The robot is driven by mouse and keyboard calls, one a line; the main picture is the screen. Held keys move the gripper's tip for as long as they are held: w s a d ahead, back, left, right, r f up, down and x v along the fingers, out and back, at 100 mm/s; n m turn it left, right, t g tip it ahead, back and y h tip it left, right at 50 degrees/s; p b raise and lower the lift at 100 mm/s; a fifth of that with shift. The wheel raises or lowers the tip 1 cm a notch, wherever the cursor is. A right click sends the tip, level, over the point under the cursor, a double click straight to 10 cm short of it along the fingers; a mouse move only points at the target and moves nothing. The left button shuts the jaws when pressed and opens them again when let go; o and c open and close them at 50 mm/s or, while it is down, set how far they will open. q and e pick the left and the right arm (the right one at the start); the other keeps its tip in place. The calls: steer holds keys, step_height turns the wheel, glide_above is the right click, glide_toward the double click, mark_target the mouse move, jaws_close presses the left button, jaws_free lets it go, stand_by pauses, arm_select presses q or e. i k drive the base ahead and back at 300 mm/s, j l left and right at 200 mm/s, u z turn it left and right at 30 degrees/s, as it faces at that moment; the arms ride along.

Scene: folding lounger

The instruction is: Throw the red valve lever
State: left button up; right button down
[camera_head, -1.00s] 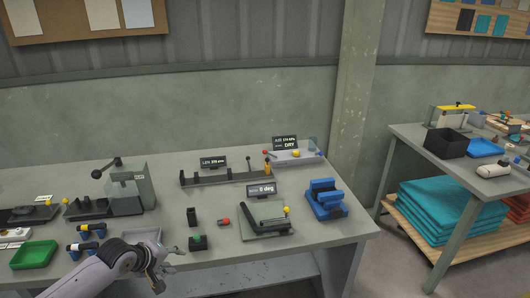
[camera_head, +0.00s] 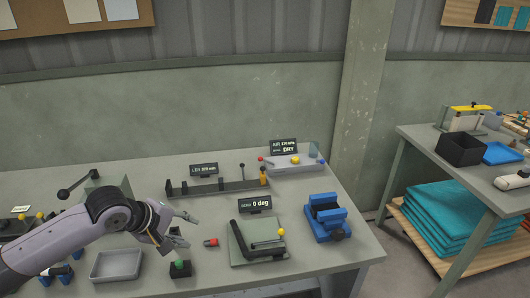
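A red-tipped lever (camera_head: 262,159) shows at the left end of a light grey fixture (camera_head: 286,165) at the back of the bench, below the sign reading AIR and DRY. It is small in view, and I cannot be sure that it is the valve lever. My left gripper (camera_head: 184,230) is open and empty over the front of the bench, well short of that fixture. It is just above a black block with a green top (camera_head: 180,268). My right gripper is not in view.
A small red-ended piece (camera_head: 211,242) lies right of my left gripper. A bending fixture (camera_head: 256,239) with a black arm, a blue vise (camera_head: 326,216), a long dark rail (camera_head: 218,188) and a grey tray (camera_head: 117,264) also stand on the bench.

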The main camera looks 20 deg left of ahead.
mark_target(260, 158)
steer(key=i, duration=1.5)
